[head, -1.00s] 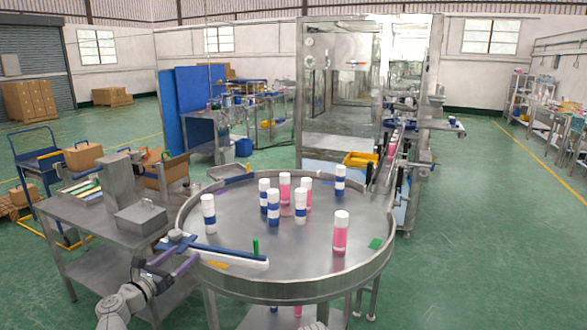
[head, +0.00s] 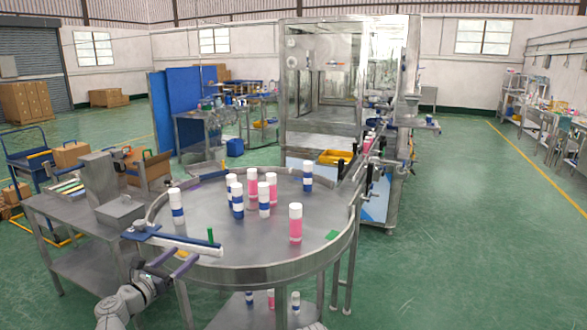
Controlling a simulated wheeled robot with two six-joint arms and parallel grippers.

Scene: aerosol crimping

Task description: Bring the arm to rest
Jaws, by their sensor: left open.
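My left gripper (head: 168,262) is at the lower left, at the near left edge of the round steel table (head: 258,273). Its jaws are open, with purple-grey fingers near a white and blue bar (head: 185,243) that lies across the table's rim. I cannot tell whether they touch the bar. Several cans stand upright on the table, apart from the gripper: a blue-banded one (head: 177,207) nearest it, a pink one (head: 296,225) at the front right, and a group near the middle. My right gripper is not in view.
A steel side table (head: 65,208) with a grey box (head: 119,212) stands left of the round table. Behind is a glazed steel machine (head: 322,90) with a yellow tray (head: 336,157) and a conveyor at its right. The floor at the right is free.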

